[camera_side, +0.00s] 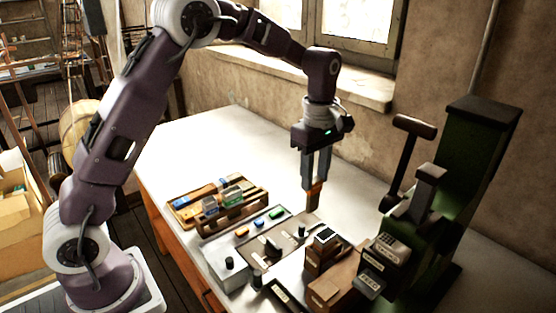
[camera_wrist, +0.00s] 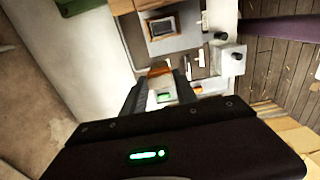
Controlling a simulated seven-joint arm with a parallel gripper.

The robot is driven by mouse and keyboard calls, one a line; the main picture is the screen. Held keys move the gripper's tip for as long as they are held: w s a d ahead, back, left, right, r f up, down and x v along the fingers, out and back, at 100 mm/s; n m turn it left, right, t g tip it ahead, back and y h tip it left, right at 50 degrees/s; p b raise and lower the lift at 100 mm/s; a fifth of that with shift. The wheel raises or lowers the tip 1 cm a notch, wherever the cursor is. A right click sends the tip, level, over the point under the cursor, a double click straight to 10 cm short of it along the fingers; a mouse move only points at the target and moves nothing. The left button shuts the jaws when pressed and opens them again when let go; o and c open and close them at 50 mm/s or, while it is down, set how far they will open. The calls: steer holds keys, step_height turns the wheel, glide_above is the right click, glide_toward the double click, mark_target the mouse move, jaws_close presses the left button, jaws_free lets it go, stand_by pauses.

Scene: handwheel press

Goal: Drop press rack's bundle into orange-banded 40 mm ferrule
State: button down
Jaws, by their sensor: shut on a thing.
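My gripper (camera_side: 316,178) points down above the bench and is shut on an orange-brown upright piece, seemingly the bundle (camera_side: 314,195). The bundle's lower end is above the bench fixtures. In the wrist view, my gripper (camera_wrist: 162,80) has the bundle (camera_wrist: 159,70) between its fingers, partly hidden by them. A small orange piece (camera_side: 242,232) lies on the grey plate, left of a blue one (camera_side: 258,223) and a green one (camera_side: 277,212). I cannot tell which piece is the orange-banded 40 mm ferrule; labels are too small to read.
A green handwheel press (camera_side: 470,165) stands at the right. A wooden rack (camera_side: 236,217) with blue and green-marked blocks stands left of my gripper. Brown blocks (camera_side: 325,252) and short dark posts (camera_side: 229,263) crowd the front. The bench (camera_side: 215,140) is clear toward the window.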

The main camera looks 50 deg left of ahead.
steer(key=s+d+f, duration=0.2)
steer(key=d+f, duration=0.1)
steer(key=d, duration=0.3)
steer(key=shift+d, duration=0.4)
steer(key=shift+s, duration=0.1)
stand_by(0.4)
steer(key=shift+f, duration=2.1)
steer(key=c, duration=0.9)
jaws_free()
